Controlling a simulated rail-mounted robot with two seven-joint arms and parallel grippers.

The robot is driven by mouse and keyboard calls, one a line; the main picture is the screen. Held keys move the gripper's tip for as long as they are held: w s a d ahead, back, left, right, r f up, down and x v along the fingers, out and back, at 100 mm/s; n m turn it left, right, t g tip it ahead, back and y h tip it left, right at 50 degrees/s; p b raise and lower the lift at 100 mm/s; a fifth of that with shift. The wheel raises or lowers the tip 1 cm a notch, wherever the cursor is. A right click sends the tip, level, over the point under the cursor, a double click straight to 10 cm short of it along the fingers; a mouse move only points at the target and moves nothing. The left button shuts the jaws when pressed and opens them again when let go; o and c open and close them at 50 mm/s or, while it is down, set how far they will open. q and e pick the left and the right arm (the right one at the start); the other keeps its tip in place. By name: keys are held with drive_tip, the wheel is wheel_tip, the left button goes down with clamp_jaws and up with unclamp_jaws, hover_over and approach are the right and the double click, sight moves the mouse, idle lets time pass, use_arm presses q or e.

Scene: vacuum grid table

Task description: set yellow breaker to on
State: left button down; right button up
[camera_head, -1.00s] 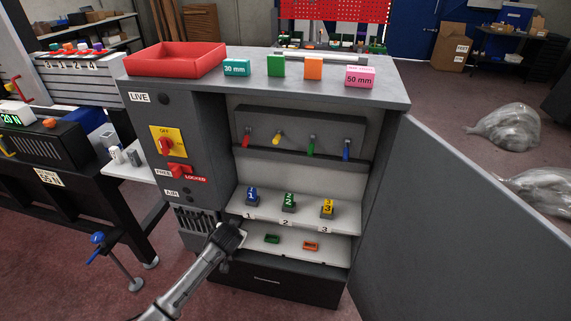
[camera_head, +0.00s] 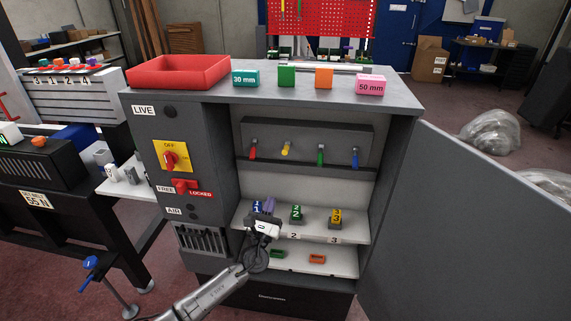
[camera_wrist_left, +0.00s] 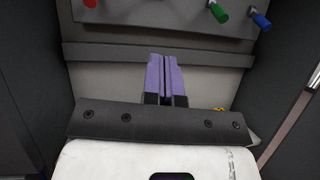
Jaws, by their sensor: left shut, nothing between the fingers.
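The yellow breaker lever (camera_head: 286,149) is on the grey panel (camera_head: 335,136) inside the open cabinet, second from the left. In the left wrist view the shut fingers (camera_wrist_left: 165,75) point up toward the panel. There the red, green and blue levers show at the top edge; the yellow one does not show. My right gripper is not in view.
Numbered blocks stand on the upper shelf: blue (camera_head: 256,207), partly behind my fingers, green (camera_head: 297,213) and yellow (camera_head: 335,217). The open door (camera_head: 470,220) bounds the right side. A yellow rotary switch (camera_head: 171,156) is on the left front. Space before the panel is clear.

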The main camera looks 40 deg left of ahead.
sight(284, 151)
use_arm(q)
drive_tip(key=w+a+r+m+b, duration=0.1)
drive_tip(key=w+a+r, duration=0.2)
drive_tip(key=w+r, duration=0.5)
drive_tip(key=shift+w+r+m, duration=0.15)
drive_tip(key=shift+w+m, duration=0.15)
drive_tip(key=shift+w, duration=0.55)
drive_tip(key=shift+a, duration=0.1)
wheel_tip(284, 151, up, 4)
drive_tip(key=g+p, duration=0.1)
drive_tip(key=p, duration=0.6)
drive_tip(key=g+p, duration=0.1)
drive_tip(key=p, duration=0.6)
drive_tip(key=g+h+p, duration=0.1)
drive_tip(key=g+p, duration=0.1)
drive_tip(key=p, duration=0.4)
drive_tip(key=shift+s+f+n+p, duration=0.1)
drive_tip(key=shift+f+n+p, duration=0.15)
drive_tip(key=shift+n+p, duration=0.15)
drive_tip(key=shift+f, duration=0.1)
